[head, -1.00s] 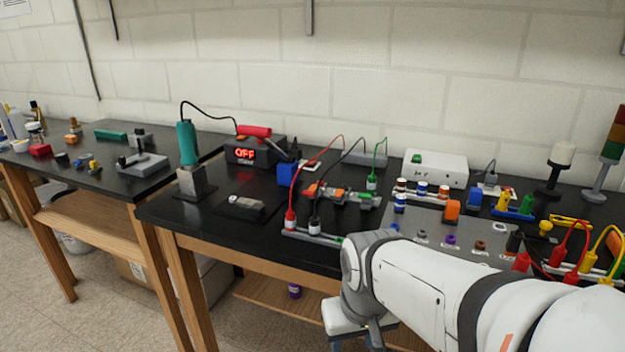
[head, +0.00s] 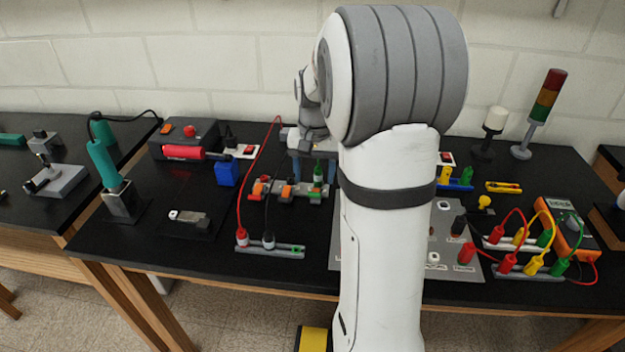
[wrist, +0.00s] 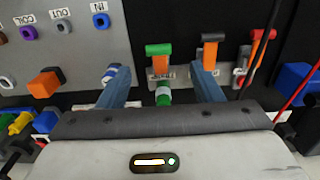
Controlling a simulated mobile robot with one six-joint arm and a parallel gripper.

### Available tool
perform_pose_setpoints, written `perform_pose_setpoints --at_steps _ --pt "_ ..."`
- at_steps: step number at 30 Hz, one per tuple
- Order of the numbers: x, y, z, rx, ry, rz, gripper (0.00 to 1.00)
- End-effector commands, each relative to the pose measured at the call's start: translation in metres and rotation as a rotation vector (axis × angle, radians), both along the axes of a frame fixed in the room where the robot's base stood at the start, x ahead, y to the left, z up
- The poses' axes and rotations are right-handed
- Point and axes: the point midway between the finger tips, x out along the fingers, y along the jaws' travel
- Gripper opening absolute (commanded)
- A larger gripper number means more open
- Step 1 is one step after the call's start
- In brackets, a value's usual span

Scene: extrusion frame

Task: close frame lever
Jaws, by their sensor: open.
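A rail unit with coloured levers (head: 287,191) lies on the black bench, left of my arm in the head view. In the wrist view it shows a green lever (wrist: 158,50), an orange lever (wrist: 210,50) and a red-orange lever (wrist: 262,48). Small labels lie below them, too blurred to read surely. My gripper (wrist: 160,88) is open, its two blue-grey fingers apart, with the green lever in line with the gap between them. A green-topped plug (wrist: 163,97) shows between the fingers. In the head view my gripper (head: 312,165) is over the rail's right end and partly hides it.
Black and red cables (head: 243,180) rise close to the rail's left side. A grey panel with sockets (wrist: 60,40) is on the left in the wrist view.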

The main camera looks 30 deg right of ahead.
Motion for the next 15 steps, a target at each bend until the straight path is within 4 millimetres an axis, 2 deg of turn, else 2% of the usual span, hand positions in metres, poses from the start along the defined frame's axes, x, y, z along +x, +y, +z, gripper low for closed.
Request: perform_pose_setpoints --at_steps 1,6,10,15 --pt "-0.001 0.0 -0.01 0.001 0.005 -0.001 0.59" --pt "-0.001 -0.001 -0.036 0.001 0.004 -0.002 0.59" --pt "-0.001 -0.001 -0.049 0.001 0.002 -0.002 0.59" --pt "-0.001 -0.001 -0.054 0.001 0.001 -0.003 0.59"
